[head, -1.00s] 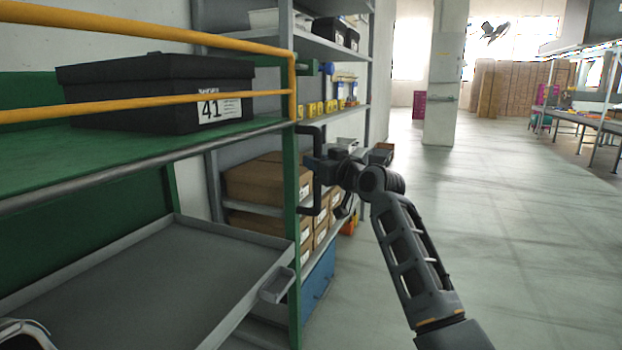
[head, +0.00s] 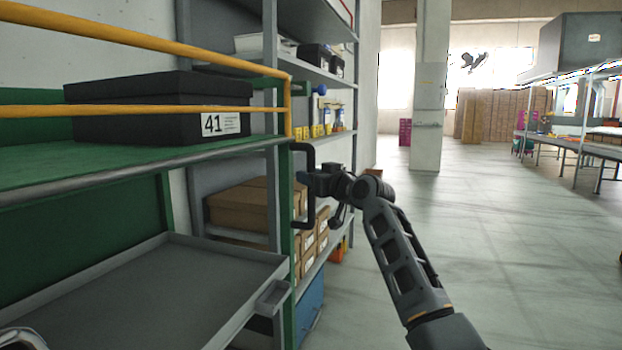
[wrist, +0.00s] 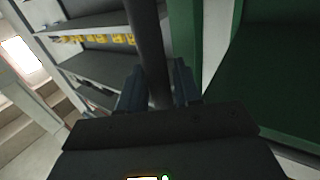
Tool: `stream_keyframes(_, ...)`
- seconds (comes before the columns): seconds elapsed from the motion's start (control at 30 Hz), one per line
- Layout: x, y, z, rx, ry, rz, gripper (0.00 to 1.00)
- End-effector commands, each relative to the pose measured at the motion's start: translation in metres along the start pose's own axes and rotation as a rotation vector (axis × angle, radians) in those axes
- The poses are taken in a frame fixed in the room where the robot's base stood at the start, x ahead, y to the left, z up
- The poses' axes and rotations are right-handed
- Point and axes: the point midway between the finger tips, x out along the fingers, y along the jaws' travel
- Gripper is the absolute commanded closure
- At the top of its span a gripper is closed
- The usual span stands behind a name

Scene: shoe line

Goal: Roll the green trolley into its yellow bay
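The green trolley (head: 120,170) fills the left of the head view, with yellow rails (head: 287,105), a green upper deck and a grey lower tray (head: 235,262). A black shoe box (head: 150,110) labelled 41 lies on the upper deck. A dark upright handle (head: 311,190) stands at the trolley's right end. My gripper (head: 309,178) is at the handle. In the wrist view, the handle bar (wrist: 150,45) runs between the two fingers of my gripper (wrist: 158,88), which close on it from both sides. The yellow bay is not in view.
A grey shelf rack (head: 310,68) with brown boxes (head: 240,207) and yellow bins stands close behind the trolley. A pillar (head: 430,90) stands further off. Open grey floor (head: 500,250) lies to the right, with workbenches (head: 570,140) at the far right.

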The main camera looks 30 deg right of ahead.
Motion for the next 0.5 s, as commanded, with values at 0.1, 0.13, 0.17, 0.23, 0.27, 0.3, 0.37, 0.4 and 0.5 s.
stream_keyframes(0.1, 0.0, 0.0, 0.0, 0.0, 0.0, 0.0, 0.55)
stream_keyframes(0.13, 0.0, 0.0, 0.0, 0.0, 0.0, 0.0, 0.54)
stream_keyframes(0.17, 0.0, 0.0, 0.0, 0.0, 0.0, 0.0, 0.54)
stream_keyframes(0.23, 0.0, 0.0, 0.0, 0.0, 0.0, 0.0, 0.54)
stream_keyframes(0.27, 0.0, 0.0, 0.0, 0.0, 0.0, 0.0, 0.54)
stream_keyframes(0.3, 0.0, 0.0, 0.0, 0.0, 0.0, 0.0, 0.54)
stream_keyframes(0.37, -0.001, 0.0, 0.0, 0.0, 0.0, 0.0, 0.54)
stream_keyframes(0.4, -0.003, 0.0, 0.0, 0.0, 0.001, 0.0, 0.54)
stream_keyframes(0.5, -0.011, 0.001, 0.0, 0.0, 0.0, 0.001, 0.54)
